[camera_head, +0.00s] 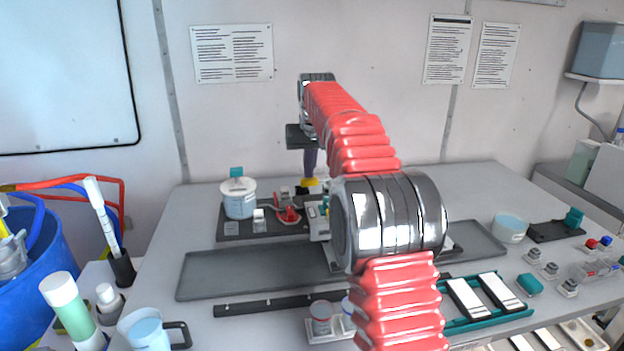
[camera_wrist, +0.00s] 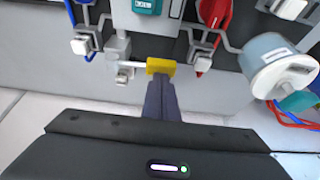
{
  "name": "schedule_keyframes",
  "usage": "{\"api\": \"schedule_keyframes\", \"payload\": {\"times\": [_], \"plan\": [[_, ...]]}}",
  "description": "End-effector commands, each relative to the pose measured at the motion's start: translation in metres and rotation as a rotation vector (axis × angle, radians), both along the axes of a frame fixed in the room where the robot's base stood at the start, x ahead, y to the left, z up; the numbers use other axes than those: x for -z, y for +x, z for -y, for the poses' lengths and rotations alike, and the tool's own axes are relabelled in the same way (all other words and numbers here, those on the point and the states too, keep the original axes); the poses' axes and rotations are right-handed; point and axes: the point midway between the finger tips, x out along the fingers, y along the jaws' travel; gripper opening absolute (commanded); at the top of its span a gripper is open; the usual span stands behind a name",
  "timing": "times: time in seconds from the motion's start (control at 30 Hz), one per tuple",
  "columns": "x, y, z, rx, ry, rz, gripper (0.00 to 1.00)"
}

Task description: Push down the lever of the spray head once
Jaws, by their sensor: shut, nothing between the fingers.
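My gripper (camera_wrist: 160,78) is shut, its dark fingers together and empty. In the head view my gripper (camera_head: 309,174) points down at the back of the bench. A yellow block (camera_wrist: 160,66), apparently the lever of the spray head, lies right at the fingertips; it also shows in the head view (camera_head: 309,183). I cannot tell whether the tips touch it or are just above it. A small pale fitting (camera_wrist: 124,73), perhaps the spray head's body, is to its left in the wrist view. My arm hides part of the bench in the head view.
A red knob (camera_wrist: 214,12), a teal block (camera_wrist: 147,6) and white square fittings on grey pipes stand close around the fingers. A white pot (camera_wrist: 278,66) is to the right in the wrist view. A grey tray (camera_head: 215,272) lies in front.

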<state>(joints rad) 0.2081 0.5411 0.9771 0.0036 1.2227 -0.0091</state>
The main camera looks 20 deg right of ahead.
Motion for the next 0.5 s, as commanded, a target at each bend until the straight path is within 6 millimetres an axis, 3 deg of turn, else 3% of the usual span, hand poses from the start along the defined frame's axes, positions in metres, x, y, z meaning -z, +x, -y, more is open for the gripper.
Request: {"api": "schedule_keyframes", "payload": {"times": [0.5], "plan": [[0.016, -0.001, 0.0, 0.0, 0.001, -0.003, 0.0]]}}
